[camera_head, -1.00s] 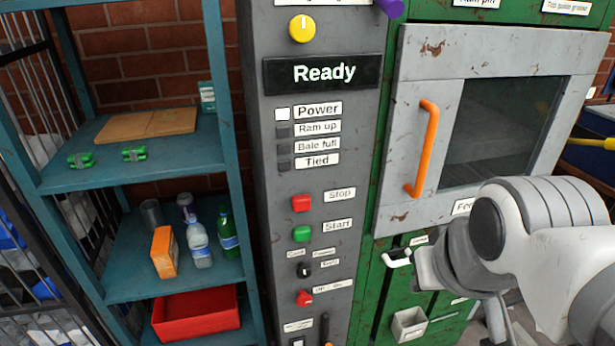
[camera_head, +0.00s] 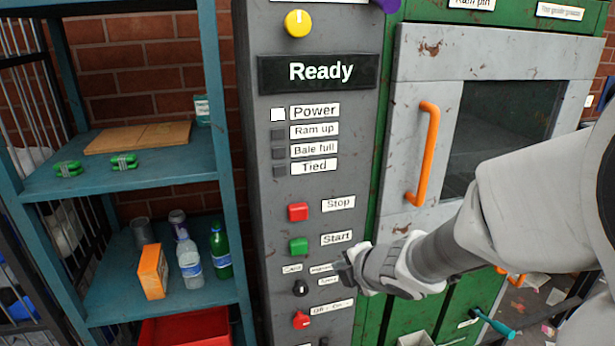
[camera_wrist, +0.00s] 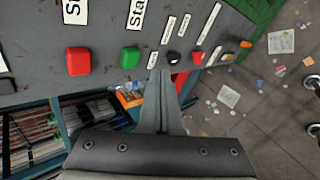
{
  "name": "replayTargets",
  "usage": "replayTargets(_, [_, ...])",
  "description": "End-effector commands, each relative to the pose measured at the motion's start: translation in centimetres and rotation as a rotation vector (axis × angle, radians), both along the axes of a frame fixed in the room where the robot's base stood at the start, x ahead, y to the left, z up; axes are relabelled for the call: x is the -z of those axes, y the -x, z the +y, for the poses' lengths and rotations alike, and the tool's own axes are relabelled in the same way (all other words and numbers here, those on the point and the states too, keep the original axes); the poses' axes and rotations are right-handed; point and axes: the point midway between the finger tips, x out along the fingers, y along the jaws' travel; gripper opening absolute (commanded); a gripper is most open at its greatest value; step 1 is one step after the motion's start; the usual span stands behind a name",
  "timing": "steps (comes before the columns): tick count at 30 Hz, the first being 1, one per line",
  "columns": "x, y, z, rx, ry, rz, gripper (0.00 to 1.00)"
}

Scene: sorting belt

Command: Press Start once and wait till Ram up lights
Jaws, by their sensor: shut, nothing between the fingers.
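The green Start button (camera_head: 298,246) sits on the grey control panel (camera_head: 265,220), below the red Stop button (camera_head: 298,211). The display (camera_head: 320,72) reads "Ready". The Power lamp (camera_head: 278,114) is lit white; the Ram up lamp (camera_head: 279,133) is dark. My gripper (camera_head: 342,266) is shut and empty, right of and slightly below Start, apart from it in the picture. In the wrist view, the fingers (camera_wrist: 160,85) point toward the panel, with Start (camera_wrist: 130,61) to their upper left and Stop (camera_wrist: 78,61) farther left.
A black knob (camera_head: 300,288) and a red switch (camera_head: 301,320) lie below Start. A grey door with an orange handle (camera_head: 427,150) is at right, behind my arm. A blue shelf (camera_head: 120,180) with bottles and boxes stands left.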

Motion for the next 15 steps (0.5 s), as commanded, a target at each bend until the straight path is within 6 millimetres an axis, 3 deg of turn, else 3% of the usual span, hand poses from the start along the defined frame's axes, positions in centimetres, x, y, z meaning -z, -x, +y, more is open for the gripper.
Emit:
replayTargets(1, [1.6, 0.1, 1.0, -0.078, 0.012, 0.0, 0.0])
replayTargets(6, [3.7, 0.8, 3.5, -0.263, 0.035, -0.02, 0.0])
replayTargets(15, [4.2, 1.1, 4.3, -0.324, 0.038, -0.03, 0.0])
